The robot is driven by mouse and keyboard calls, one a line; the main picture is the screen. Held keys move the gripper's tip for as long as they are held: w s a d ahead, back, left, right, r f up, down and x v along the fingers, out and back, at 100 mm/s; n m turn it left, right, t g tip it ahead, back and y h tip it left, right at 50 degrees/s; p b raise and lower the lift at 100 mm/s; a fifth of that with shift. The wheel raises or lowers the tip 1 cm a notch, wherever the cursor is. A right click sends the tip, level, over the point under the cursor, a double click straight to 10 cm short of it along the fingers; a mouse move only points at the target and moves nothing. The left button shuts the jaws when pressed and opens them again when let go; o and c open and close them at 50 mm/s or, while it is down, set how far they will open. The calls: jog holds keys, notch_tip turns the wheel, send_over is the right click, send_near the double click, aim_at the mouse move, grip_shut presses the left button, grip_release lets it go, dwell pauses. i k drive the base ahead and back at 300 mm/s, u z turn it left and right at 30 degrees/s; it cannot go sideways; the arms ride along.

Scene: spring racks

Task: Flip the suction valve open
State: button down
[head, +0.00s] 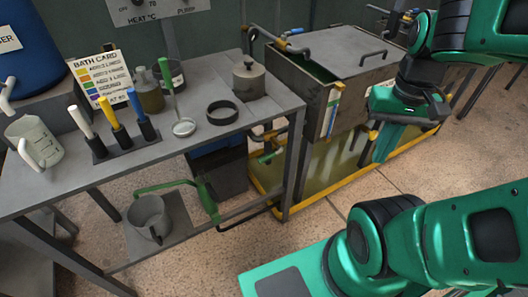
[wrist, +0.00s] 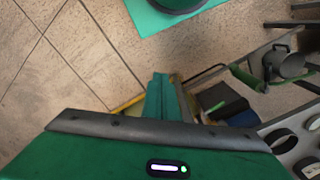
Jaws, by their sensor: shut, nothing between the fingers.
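A small valve with a green lever (head: 270,156) sits on the pipework between the bench and the tank in the head view. It carries no label I can read, so I cannot be sure it is the suction valve. The lever's exact angle is too small to tell. My gripper (head: 384,146) is shut and empty, pointing down in front of the tank's right part, well to the right of that lever and apart from it. In the wrist view my gripper's green fingers (wrist: 158,96) are together, with floor and the rack beyond.
The metal tank (head: 300,97) stands in a yellow-edged tray (head: 330,178). The grey bench (head: 190,140) holds a bath card, coloured-handled tools and a lidded pot. A green-handled pump (head: 207,200) and a bucket (head: 148,217) are below. Floor in front of the tray is open.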

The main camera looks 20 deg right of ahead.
aim_at(265, 158)
jog(key=z, duration=0.65)
jog(key=k, duration=1.7)
jog(key=u, duration=0.35)
jog(key=i, duration=1)
jog(key=z, duration=0.05)
